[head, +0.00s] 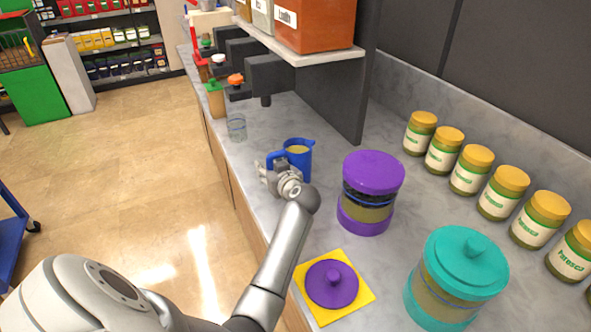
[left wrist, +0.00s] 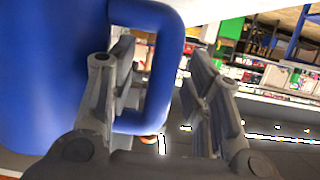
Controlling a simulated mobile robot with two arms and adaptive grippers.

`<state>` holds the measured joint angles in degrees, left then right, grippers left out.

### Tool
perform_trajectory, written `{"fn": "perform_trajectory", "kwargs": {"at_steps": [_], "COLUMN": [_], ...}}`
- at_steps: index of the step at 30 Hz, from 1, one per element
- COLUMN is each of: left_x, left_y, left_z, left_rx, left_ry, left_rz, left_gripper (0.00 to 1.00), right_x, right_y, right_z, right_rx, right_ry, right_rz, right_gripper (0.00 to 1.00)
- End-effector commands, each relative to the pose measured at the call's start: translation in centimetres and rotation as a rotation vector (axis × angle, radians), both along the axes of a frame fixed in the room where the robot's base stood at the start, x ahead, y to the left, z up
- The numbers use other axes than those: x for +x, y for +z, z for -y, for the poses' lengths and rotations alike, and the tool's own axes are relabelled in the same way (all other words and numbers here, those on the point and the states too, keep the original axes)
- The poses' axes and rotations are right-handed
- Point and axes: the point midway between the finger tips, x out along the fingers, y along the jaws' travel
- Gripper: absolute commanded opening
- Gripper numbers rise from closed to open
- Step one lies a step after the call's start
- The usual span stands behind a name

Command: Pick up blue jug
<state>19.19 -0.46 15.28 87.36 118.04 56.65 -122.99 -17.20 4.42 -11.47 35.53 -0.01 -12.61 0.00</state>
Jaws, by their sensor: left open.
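The blue jug (head: 301,153) stands on the grey counter, with a pale yellowish content at its top. In the left wrist view its body (left wrist: 45,70) fills the left side, and its handle (left wrist: 172,50) reaches between my fingers. My left gripper (head: 270,166) is at the handle side of the jug. In the left wrist view the gripper (left wrist: 160,78) is open, one finger by the handle's opening near the body and the other outside the handle's outer bar. Contact cannot be told. My right gripper is not in view.
A clear glass (head: 237,127) stands left of the jug. A purple-lidded canister (head: 368,195) stands to its right, near a purple lid (head: 331,284) on a yellow mat (head: 307,311). A teal canister (head: 455,280) is nearer. Dark dispensers (head: 268,78) and a shelf (head: 300,57) are behind.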

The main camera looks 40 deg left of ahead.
Motion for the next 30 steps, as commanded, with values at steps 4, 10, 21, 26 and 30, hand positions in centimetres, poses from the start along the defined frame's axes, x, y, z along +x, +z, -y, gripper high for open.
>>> {"fn": "perform_trajectory", "kwargs": {"at_steps": [4, 10, 21, 26, 30], "left_x": [0.05, 0.04, 0.04, 0.05, 0.14], "left_y": [0.05, 0.06, 0.05, 0.05, 0.37], "left_z": [-0.11, -0.10, -0.06, -0.05, -0.08], "left_rx": [0.000, 0.000, 0.000, -0.001, 0.002], "left_ry": [0.000, 0.000, 0.000, -0.001, 0.000], "left_rz": [0.000, 0.000, 0.001, 0.001, 0.008], "left_gripper": [0.45, 0.35, 0.00, 0.00, 0.00], "right_x": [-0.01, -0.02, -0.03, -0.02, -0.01], "right_y": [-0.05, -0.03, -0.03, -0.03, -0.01], "right_z": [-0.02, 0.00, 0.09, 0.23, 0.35], "right_rx": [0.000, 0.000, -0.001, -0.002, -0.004], "right_ry": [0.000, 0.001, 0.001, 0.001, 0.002], "right_rz": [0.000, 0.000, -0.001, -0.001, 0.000], "right_gripper": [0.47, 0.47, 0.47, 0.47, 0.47]}}
